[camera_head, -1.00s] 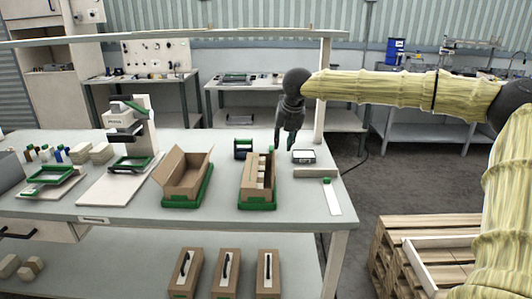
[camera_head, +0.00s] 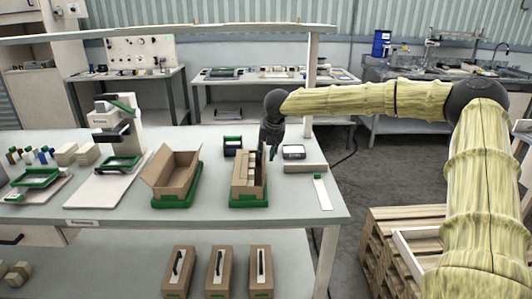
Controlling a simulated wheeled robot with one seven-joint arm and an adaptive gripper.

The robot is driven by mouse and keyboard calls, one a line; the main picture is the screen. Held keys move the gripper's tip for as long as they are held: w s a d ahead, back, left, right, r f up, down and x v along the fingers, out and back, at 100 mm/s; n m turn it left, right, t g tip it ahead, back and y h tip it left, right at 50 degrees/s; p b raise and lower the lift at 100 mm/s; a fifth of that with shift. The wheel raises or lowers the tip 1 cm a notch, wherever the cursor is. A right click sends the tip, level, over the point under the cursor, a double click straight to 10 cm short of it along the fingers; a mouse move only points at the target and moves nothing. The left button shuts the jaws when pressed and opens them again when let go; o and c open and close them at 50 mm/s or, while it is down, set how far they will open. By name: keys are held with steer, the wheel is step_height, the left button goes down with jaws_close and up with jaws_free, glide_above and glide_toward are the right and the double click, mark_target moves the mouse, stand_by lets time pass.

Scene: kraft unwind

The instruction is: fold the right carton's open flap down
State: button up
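The right carton (camera_head: 249,188) is a long brown box in a green tray (camera_head: 248,205) on the light bench. It is open at the top, and pale pieces show inside. Its flap is hard to make out; brown board stands up along the right side near the far end. My dark gripper (camera_head: 268,154) points down at the far right end of this carton. Its fingertips overlap the carton's far edge in the picture, so I cannot tell whether they touch. The fingers are too small and dark to show their opening.
A left carton (camera_head: 174,180) with spread flaps stands in its own green tray. A small dark-and-green box (camera_head: 232,146) is behind the right carton. A small device (camera_head: 294,152), a grey block (camera_head: 305,168) and a white strip (camera_head: 322,192) lie to the right.

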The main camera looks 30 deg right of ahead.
steer(key=shift+w+f, duration=0.15)
steer(key=shift+f, duration=0.3)
jaws_close()
